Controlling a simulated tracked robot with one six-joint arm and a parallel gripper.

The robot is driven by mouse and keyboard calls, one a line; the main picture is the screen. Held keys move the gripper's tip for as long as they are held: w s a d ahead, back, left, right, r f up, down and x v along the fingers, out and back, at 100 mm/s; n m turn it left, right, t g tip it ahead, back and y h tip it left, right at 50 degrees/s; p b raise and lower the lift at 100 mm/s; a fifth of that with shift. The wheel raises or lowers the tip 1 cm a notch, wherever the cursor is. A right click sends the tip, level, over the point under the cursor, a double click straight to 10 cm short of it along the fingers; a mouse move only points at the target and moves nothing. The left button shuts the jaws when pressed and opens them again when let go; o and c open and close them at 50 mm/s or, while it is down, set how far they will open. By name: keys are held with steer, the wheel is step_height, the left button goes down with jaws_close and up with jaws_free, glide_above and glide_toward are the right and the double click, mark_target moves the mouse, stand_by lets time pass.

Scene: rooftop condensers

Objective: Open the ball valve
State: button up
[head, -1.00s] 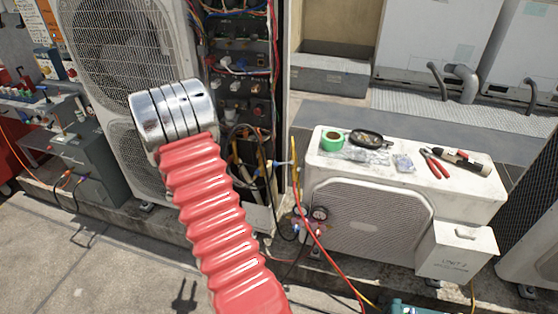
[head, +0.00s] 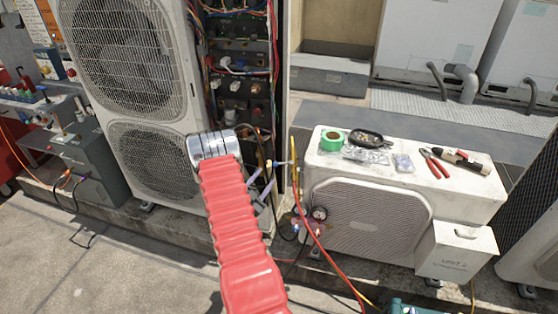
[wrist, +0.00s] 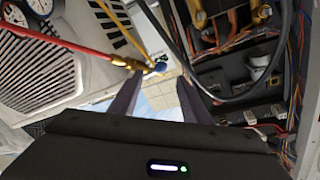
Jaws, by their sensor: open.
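A small valve with a blue part (wrist: 160,67) and a brass body sits on the red hose line, near the top of the gap between my fingers in the wrist view. It looks like the ball valve; its lever position is too small to tell. In the head view its fitting (head: 281,163) shows between the open cabinet and the white unit. My gripper (wrist: 158,82) is open, with a finger on each side of the gap and nothing held. In the head view the gripper (head: 265,182) shows just below and left of the fitting. Contact cannot be told.
Red and yellow hoses (head: 295,180) hang by the gauges (head: 319,213). The open electrical cabinet (head: 238,75) with loose wires is close beside my gripper. A low white unit (head: 440,190) carries green tape (head: 332,138) and red pliers (head: 434,163).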

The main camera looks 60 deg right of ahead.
steer(key=shift+d, duration=0.1)
steer(key=d, duration=1.3)
steer(key=shift+d, duration=0.3)
steer(key=shift+s, duration=0.1)
jaws_close()
